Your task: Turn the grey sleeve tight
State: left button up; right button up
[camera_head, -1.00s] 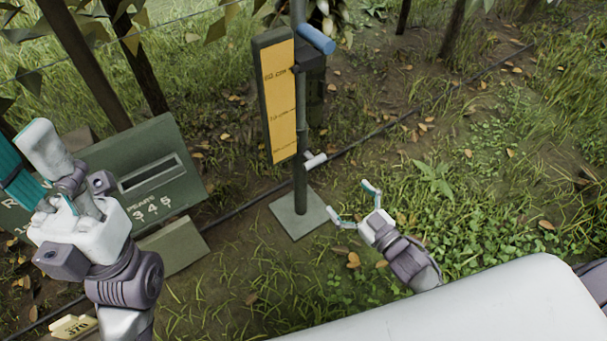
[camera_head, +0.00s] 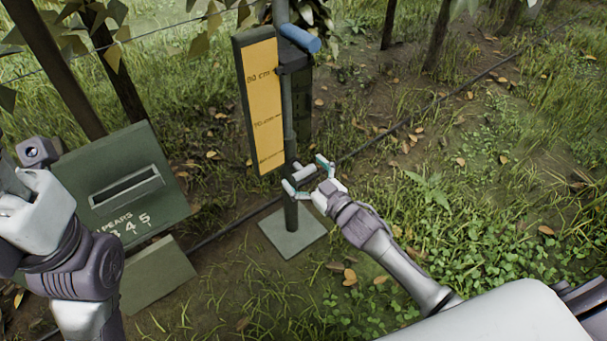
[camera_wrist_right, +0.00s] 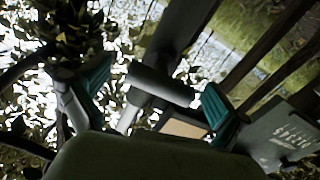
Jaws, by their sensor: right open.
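The grey sleeve (camera_head: 305,176), a short light grey cylinder, sits crosswise on the dark post (camera_head: 291,215), below the yellow scale board (camera_head: 266,108). My right gripper (camera_head: 307,179) is open, with one fingertip near each end of the sleeve. In the right wrist view the sleeve (camera_wrist_right: 160,84) lies between the two teal fingers (camera_wrist_right: 154,98), and I see gaps to both, so it is not gripped. Part of my left arm shows at the left edge of the head view; its fingers do not show.
A blue handle (camera_head: 300,38) sticks out near the top of the post. The post stands on a flat square base plate (camera_head: 292,236). A green box marked PEARS (camera_head: 130,195) stands at left. A dark hose (camera_head: 370,140) crosses the ground. Grass right of the post is open.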

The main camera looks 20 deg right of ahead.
jog(key=shift+c, duration=0.3)
jog(key=c, duration=0.9)
jog(key=shift+o, duration=0.2)
